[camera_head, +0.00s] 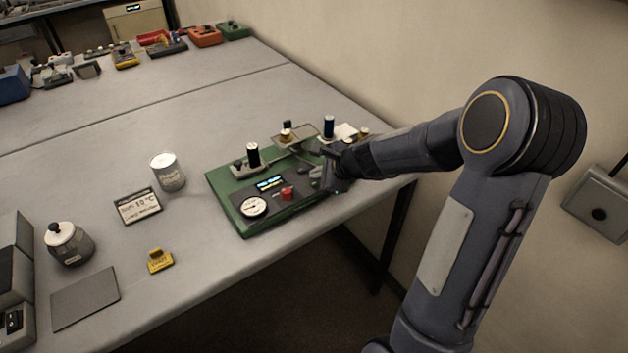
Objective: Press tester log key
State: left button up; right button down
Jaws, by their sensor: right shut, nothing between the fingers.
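The tester is a green-based panel (228,198) near the right edge of the table. It carries a round white dial (254,206), a small lit display (269,183) and a red key (287,193). I cannot read which key is the log key. My right gripper (322,178) is shut and empty, just right of the red key and above the tester's right side, hiding part of it. I cannot tell whether its tips touch anything. My left gripper is out of view.
Black-topped posts (253,156) stand at the tester's back.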

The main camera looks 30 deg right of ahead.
jog(key=shift+r, duration=0.15)
notch_tip(320, 180, up, 5)
jog(key=p, duration=0.4)
jog(key=shift+p, duration=0.35)
dwell(0.6)
